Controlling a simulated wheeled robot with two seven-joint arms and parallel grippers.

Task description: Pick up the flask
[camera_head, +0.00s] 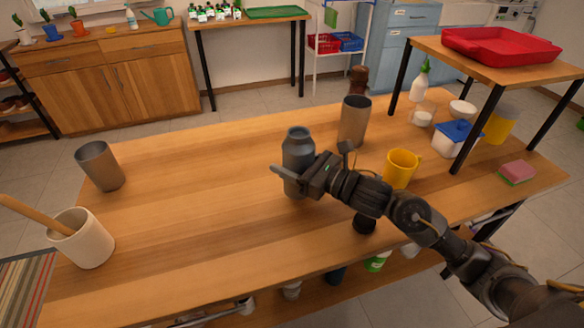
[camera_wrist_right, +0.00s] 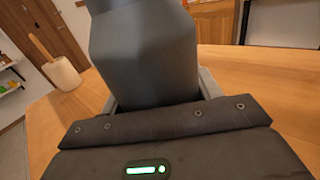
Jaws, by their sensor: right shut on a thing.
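The flask (camera_head: 298,147) is a dark grey bottle with a narrower neck, standing upright or nearly so at the middle of the wooden table (camera_head: 200,200). My right gripper (camera_head: 292,178) comes in from the right and is shut on the flask's body. In the right wrist view the flask (camera_wrist_right: 146,50) fills the space between the two fingers, and its lower part is hidden behind the gripper body. I cannot tell whether its base touches the table. My left gripper is not in view.
A metal cup (camera_head: 354,122) stands just behind the flask, and a yellow mug (camera_head: 401,168) is right of it near my right arm. Another metal cup (camera_head: 100,166) and a beige crock (camera_head: 82,240) stand at the left. The table between is clear. A raised shelf (camera_head: 480,62) is at the right.

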